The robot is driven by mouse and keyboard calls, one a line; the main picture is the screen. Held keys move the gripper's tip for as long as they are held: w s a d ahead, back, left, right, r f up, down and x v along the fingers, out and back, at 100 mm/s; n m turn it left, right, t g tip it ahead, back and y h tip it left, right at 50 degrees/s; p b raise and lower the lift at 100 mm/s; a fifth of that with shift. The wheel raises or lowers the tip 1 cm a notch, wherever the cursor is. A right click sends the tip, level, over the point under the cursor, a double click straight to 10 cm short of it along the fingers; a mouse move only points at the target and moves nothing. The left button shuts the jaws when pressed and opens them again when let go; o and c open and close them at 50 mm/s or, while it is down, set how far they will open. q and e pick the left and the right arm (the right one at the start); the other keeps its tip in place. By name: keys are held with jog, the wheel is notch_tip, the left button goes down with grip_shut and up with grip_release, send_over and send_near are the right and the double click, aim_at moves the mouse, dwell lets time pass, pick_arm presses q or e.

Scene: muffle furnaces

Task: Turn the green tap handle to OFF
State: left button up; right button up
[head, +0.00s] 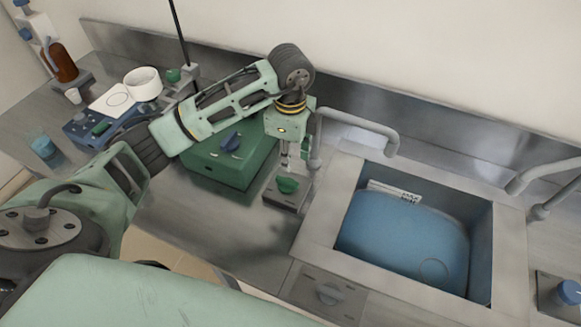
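The green tap handle (287,186) sits on a metal base plate (287,200) on the counter, just left of the sink. A grey spout (360,122) stands beside it and bends over the sink's back edge. My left gripper (291,168) points down right above the green handle. Its fingers look slim and close together, but they are too small to tell whether they are open or shut, or whether they touch the handle. Any OFF marking is not readable. My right gripper is not in view.
The sink (335,262) holds blue contents. A green box (222,170) with a blue knob stands close left of the handle, under my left arm. A second spout (545,180) and a blue handle (569,291) are at the right. A white dish (142,84) is further left.

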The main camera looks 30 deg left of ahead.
pick_arm(q)
notch_tip(320, 180, up, 2)
jog(key=shift+r, duration=0.2)
jog(key=shift+f, duration=0.1)
dwell(0.7)
